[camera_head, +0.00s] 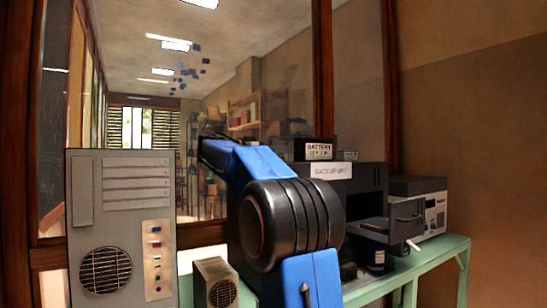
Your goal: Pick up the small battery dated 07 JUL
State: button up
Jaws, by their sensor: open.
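A small black box with a white label reading "BATTERY" (319,152) stands on top of the dark backup unit (370,183). The label's second line is too small to read surely. A smaller dark box with a pale label (348,155) sits just right of it; its text cannot be read. No date 07 JUL is legible on either. The unit bears a white sign "BACKUP UNIT" (331,171). My blue and black arm covers the unit's left part. My gripper is not visible in this view.
The unit's front has an open dark flap or drawer (400,222). A small dark object with a pale label (377,257) is below. A grey device (430,203) stands right on the green table (445,250). A beige computer case (121,225) and small vented box (215,284) are left.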

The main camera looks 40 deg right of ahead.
jog(key=shift+x, duration=0.75)
grip_shut()
